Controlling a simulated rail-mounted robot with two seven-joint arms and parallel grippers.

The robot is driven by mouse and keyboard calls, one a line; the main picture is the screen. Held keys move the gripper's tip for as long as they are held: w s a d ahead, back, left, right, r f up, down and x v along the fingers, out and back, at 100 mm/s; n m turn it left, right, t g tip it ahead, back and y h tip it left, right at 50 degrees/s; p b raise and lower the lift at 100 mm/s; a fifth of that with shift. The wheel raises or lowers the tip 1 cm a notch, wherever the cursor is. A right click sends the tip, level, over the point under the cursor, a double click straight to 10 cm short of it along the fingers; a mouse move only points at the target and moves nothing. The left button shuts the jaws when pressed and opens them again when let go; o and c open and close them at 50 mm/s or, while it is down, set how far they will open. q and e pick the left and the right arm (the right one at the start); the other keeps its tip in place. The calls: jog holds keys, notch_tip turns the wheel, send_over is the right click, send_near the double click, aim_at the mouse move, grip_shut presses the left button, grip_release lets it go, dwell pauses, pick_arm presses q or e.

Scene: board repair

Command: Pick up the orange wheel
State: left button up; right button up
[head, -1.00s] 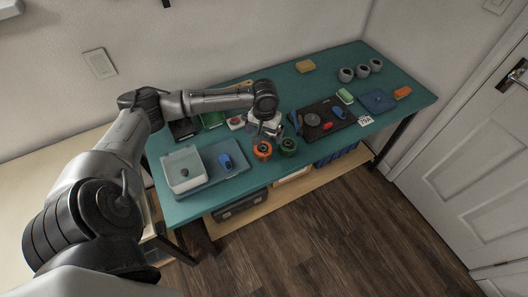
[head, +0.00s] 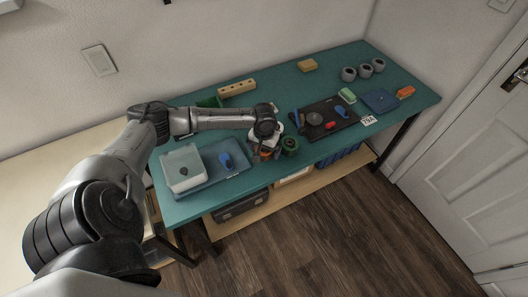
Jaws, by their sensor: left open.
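The orange wheel (head: 265,156) stands near the front edge of the teal table (head: 235,185), mostly hidden under my left gripper (head: 264,150). The left gripper points down from the end of the left arm, right over the wheel, with its jaws open. I cannot tell whether the fingers are around the wheel or only above it. My right gripper is not in view.
A blue tray (head: 222,179) with a white box (head: 184,168) and a blue item lies to the left. A black mat (head: 340,122) with small parts lies to the right. A yellow block with holes (head: 237,88) and several grey cups (head: 364,70) stand farther back.

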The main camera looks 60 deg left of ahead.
pick_arm(q)
jog(key=shift+f, duration=0.45)
jog(key=shift+c, duration=0.4)
jog(key=c, duration=1)
jog(key=shift+r, duration=0.15)
